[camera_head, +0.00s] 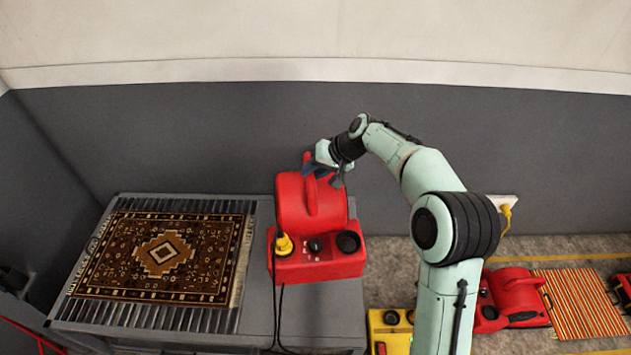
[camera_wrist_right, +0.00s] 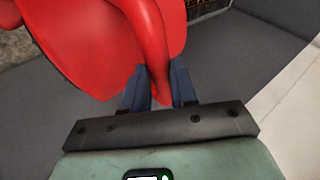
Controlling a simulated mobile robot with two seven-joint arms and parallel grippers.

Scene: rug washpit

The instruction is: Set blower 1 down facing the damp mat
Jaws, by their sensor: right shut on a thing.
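A red blower (camera_head: 308,212) with a yellow plug, dark knobs and a black cord on its front panel is at the grey bench, right of the brown patterned mat (camera_head: 160,256). My right gripper (camera_head: 326,168) is shut on the blower's top handle. In the right wrist view, the blue fingers (camera_wrist_right: 160,88) close around the red handle (camera_wrist_right: 150,45). The blower looks upright, its panel toward me. I cannot tell whether its base touches the bench, and its air outlet is hidden. My left gripper is not in view.
The mat lies on a slatted rack (camera_head: 150,318). Bare bench top (camera_head: 338,308) shows in front of the blower. A grey wall (camera_head: 230,140) stands behind. On the floor at right are a yellow box (camera_head: 385,325), red blowers (camera_head: 517,292) and an orange striped mat (camera_head: 580,305).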

